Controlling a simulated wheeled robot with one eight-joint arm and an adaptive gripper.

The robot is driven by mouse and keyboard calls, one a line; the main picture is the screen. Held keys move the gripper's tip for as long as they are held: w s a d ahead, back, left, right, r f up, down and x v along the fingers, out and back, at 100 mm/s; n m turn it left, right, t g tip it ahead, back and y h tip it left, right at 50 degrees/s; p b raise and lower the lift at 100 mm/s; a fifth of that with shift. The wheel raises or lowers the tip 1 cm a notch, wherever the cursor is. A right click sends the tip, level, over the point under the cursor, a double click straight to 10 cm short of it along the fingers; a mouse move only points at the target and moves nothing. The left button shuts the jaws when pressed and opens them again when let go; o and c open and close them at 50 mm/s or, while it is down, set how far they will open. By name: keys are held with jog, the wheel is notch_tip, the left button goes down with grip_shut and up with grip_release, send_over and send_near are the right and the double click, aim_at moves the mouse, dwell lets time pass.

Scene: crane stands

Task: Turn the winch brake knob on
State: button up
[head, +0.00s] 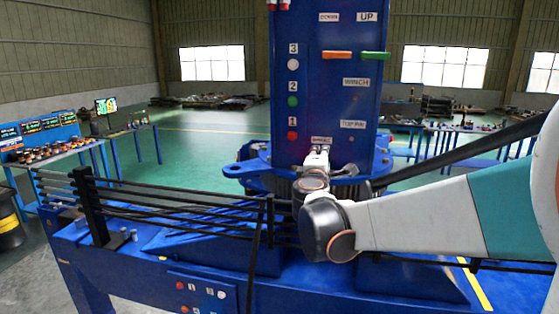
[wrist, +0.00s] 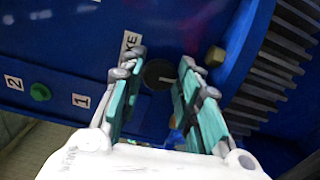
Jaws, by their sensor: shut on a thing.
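The winch brake knob (wrist: 156,72) is a dark round knob on the blue panel, with a small pale mark on its face. It sits beside a white label ending in "KE" (wrist: 130,45) in the wrist view. My gripper (wrist: 163,79) has its teal fingers on either side of the knob and is shut on it. In the head view my gripper (head: 318,160) is at the bottom of the blue column (head: 325,90), and the knob is hidden behind it.
Above on the column are an orange lever (head: 337,55), a green lever (head: 374,56) and white, green and red buttons. A toothed gear ring (wrist: 275,70) and a brass-coloured bolt (wrist: 215,57) are close right of the fingers.

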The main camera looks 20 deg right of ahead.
jog(key=shift+m, duration=0.6)
jog(key=o, duration=1)
jog(key=shift+o, duration=0.2)
jog(key=shift+s, duration=0.1)
jog(key=v, duration=1.2)
